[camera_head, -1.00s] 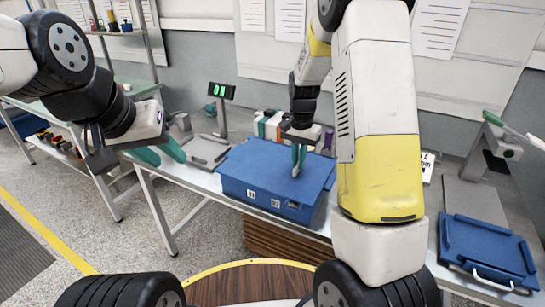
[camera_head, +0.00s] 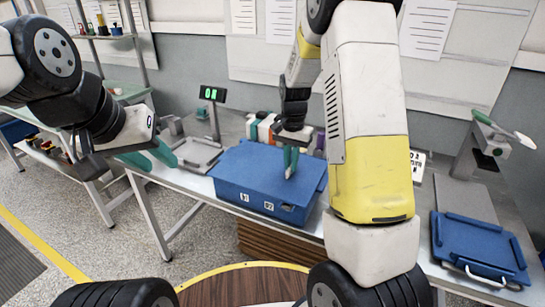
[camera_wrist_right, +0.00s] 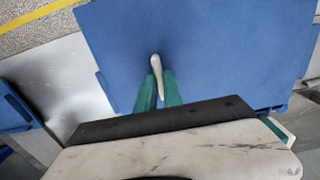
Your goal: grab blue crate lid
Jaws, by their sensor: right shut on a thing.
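The blue crate (camera_head: 258,199) stands on the bench in the middle of the head view, with its flat blue lid (camera_head: 250,163) on top. In the right wrist view the lid (camera_wrist_right: 215,45) fills the upper part, with a pale upright handle (camera_wrist_right: 156,66) near its middle. My right gripper (camera_head: 291,162) is over the lid, pointing down, its green fingers shut on the handle. The fingers also show in the right wrist view (camera_wrist_right: 157,92). My left gripper (camera_head: 150,158) is open and empty, left of the crate, its green fingers apart.
Another blue panel (camera_head: 478,246) with a white handle lies at the right of the bench. A green-topped device (camera_head: 490,137) stands behind it. A display reading green (camera_head: 212,94) and several small boxes (camera_head: 262,127) are behind the crate.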

